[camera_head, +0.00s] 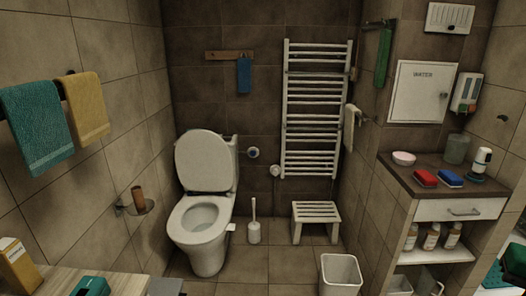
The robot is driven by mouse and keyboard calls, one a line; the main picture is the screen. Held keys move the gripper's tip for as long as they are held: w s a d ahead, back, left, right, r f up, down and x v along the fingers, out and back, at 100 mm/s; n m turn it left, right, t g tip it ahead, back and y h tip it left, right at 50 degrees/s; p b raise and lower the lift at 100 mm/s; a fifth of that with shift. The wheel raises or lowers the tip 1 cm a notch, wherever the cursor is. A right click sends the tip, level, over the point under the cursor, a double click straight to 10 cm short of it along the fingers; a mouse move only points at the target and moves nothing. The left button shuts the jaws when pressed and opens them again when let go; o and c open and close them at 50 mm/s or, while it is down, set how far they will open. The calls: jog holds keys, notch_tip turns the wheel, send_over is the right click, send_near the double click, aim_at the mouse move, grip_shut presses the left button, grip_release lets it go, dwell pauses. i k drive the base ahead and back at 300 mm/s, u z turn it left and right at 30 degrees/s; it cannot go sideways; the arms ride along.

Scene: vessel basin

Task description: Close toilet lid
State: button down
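The white toilet (207,235) stands on the tiled floor against the back wall, left of centre in the head view. Its lid (204,160) is raised and leans back against the cistern. The seat ring (178,219) lies down on the bowl, and the bowl opening shows inside it. My gripper is not in view.
A toilet brush (254,225) and a white step stool (315,217) stand right of the toilet. A white bin (340,272) is at the front right. A wooden counter (52,281) is at the lower left. Floor before the toilet is partly clear.

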aim_at(204, 163)
jog(key=u, duration=0.2)
jog(key=i, duration=1.1)
jog(key=u, duration=0.5)
jog(key=i, duration=2.05)
jog(key=u, duration=0.15)
